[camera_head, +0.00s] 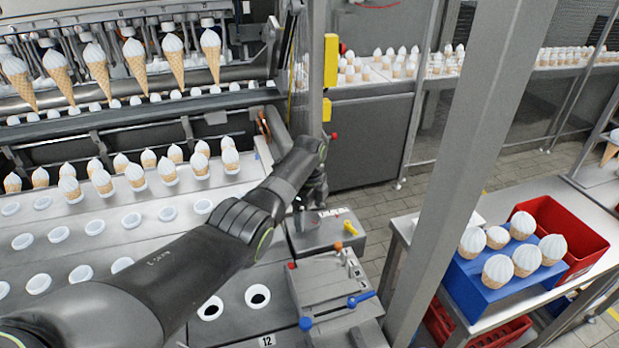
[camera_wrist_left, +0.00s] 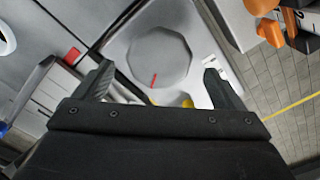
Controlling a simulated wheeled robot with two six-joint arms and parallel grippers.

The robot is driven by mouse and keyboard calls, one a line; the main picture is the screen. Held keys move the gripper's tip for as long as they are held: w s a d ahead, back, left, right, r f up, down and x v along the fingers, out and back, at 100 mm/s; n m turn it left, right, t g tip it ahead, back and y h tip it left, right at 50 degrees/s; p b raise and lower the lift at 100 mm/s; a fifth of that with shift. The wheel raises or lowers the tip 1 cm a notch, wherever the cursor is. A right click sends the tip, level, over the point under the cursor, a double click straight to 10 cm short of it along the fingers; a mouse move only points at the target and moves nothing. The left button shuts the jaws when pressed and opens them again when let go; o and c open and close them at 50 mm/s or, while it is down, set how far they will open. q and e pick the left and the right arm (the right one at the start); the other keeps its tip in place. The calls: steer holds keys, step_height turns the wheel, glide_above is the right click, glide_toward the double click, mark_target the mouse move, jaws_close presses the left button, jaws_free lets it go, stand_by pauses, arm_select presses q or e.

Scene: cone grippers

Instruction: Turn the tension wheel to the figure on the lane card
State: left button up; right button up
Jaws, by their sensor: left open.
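A grey, many-sided wheel (camera_wrist_left: 160,50) with a red mark near its lower edge shows in the left wrist view. It lies flat on a light grey housing, beyond and between the fingertips of my left gripper (camera_wrist_left: 156,82). The gripper is open, and I see no clear contact with the wheel. In the head view my left gripper (camera_head: 312,200) points down over the housing (camera_head: 325,236), hiding part of the wheel. A small white card reading 12 (camera_head: 267,341) is at the bottom of the head view; I cannot tell whether it is the lane card. My right gripper is not in view.
A yellow knob (camera_head: 347,228) sits close by on the housing. Blue-handled levers (camera_head: 361,299) are nearer me. A steel post (camera_head: 470,150) stands to the right, before a blue block (camera_head: 500,278) holding several cones. Cone rows fill the left.

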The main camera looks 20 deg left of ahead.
mark_target(309, 219)
arm_select(q)
step_height(309, 219, up, 16)
steer(key=b, duration=0.3)
steer(key=shift+f, duration=0.2)
